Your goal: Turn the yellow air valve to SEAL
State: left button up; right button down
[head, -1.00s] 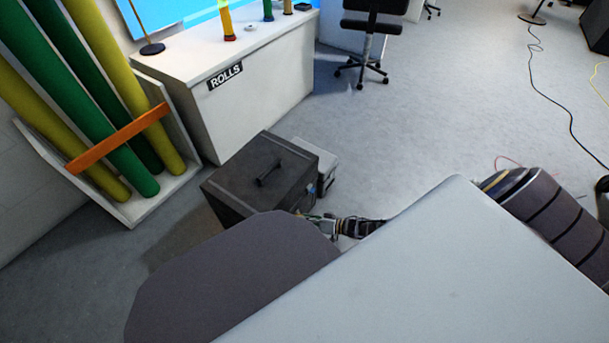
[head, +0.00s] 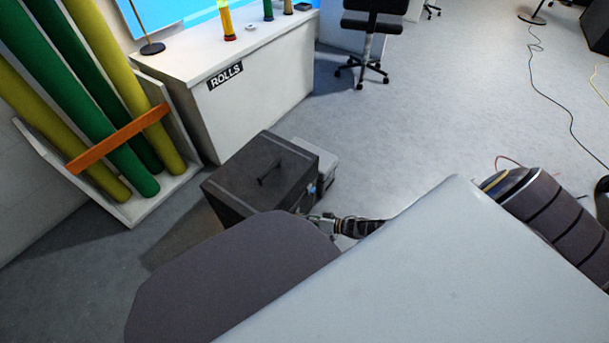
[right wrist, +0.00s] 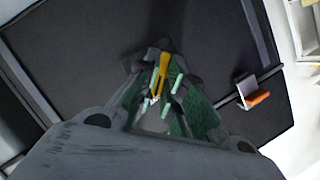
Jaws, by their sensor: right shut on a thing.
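A dark grey case (head: 255,180) with a handle on its top stands on the floor in the head view. Its dark face (right wrist: 85,50) fills much of the right wrist view. The yellow valve (right wrist: 162,68) shows there as a narrow yellow lever between the fingertips of my right gripper (right wrist: 158,90). The gripper is shut on it, and its fingers hide part of the valve. In the head view my right gripper (head: 318,221) is at the near right side of the case; the valve is not clear there. No SEAL marking can be read. My left gripper is not in view.
An orange-gripped metal lever (right wrist: 257,98) sticks out right of the valve. A white cabinet marked ROLLS (head: 260,95) and a rack of yellow and green rolls (head: 140,205) stand behind the case. A black chair (head: 370,35) is farther back. The floor to the right is mostly open.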

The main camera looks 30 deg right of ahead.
pick_arm(q)
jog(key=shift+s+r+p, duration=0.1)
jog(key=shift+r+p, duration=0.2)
jog(key=shift+p, duration=0.1)
pick_arm(e)
jog(key=shift+n+h, duration=0.3)
jog(key=shift+n, duration=0.1)
pick_arm(q)
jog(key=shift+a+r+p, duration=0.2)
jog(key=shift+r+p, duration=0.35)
jog(key=shift+p, duration=0.15)
pick_arm(e)
jog(key=shift+s+a+f+n+t+h, duration=0.15)
jog(key=shift+n+t+h, duration=0.4)
jog(key=shift+n+h, duration=1)
jog(key=shift+s+a+r+n+t+h, duration=0.15)
jog(key=shift+n+t+h, duration=0.55)
jog(key=shift+n, duration=1.55)
jog(key=shift+a+f+n+t+h, duration=0.1)
jog(key=shift+a+n+t+h, duration=0.2)
jog(key=shift+n+h, duration=1.35)
jog(key=shift+n+y, duration=0.3)
jog(key=shift+n, duration=0.05)
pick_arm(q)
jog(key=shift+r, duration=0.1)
pick_arm(e)
jog(key=c, duration=1.5)
grip_release()
